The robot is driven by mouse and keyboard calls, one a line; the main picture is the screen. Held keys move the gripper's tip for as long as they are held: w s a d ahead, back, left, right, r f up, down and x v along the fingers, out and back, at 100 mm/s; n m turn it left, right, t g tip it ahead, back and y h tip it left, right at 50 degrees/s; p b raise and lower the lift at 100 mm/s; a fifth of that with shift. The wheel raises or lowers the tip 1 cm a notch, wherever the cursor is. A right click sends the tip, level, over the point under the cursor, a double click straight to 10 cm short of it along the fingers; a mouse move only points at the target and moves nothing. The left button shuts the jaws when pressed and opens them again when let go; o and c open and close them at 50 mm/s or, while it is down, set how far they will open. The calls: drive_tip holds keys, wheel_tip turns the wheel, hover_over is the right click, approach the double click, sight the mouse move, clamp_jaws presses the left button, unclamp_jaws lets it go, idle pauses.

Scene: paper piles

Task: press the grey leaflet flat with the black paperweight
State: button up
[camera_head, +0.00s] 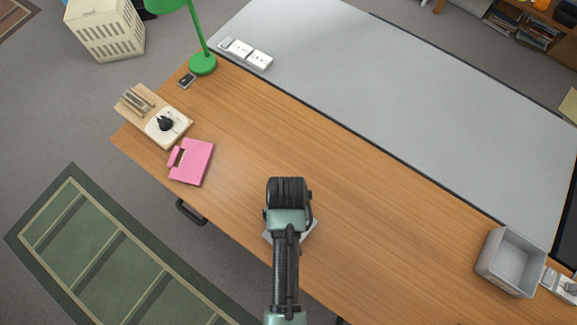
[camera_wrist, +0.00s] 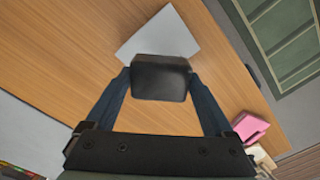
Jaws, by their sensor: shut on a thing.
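The grey leaflet (camera_wrist: 158,34) lies on the wooden desk and shows pale grey in the wrist view. In the head view only parts of it (camera_head: 309,230) show, on both sides of my arm. My gripper (camera_wrist: 160,72) is shut on the black paperweight (camera_wrist: 160,82), a dark block between the two fingers. The paperweight overlaps the leaflet's near edge in the wrist view; I cannot tell whether they touch. My arm hides the paperweight and fingers in the head view.
A pink folder-like item (camera_head: 196,163) lies left on the desk (camera_head: 360,205). Beyond it is a wooden tray (camera_head: 135,105) with a cream block (camera_head: 161,133) bearing a black object. A green lamp (camera_head: 202,64) stands at the back left, a grey bin (camera_head: 513,264) at the right. The desk's middle is clear.

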drive_tip(key=shift+w+a+f+b, duration=0.1)
drive_tip(key=shift+f+b, duration=1.05)
wheel_tip(320, 180, down, 4)
drive_tip(key=b, duration=0.4)
drive_tip(key=shift+r, duration=0.1)
drive_tip(key=shift+f+b, duration=0.3)
drive_tip(key=shift+f, duration=0.2)
drive_tip(key=shift+f+p, duration=0.1)
drive_tip(key=shift+p, duration=0.2)
idle(1.4)
wheel_tip(320, 180, up, 7)
drive_tip(key=p, duration=0.8)
idle(1.7)
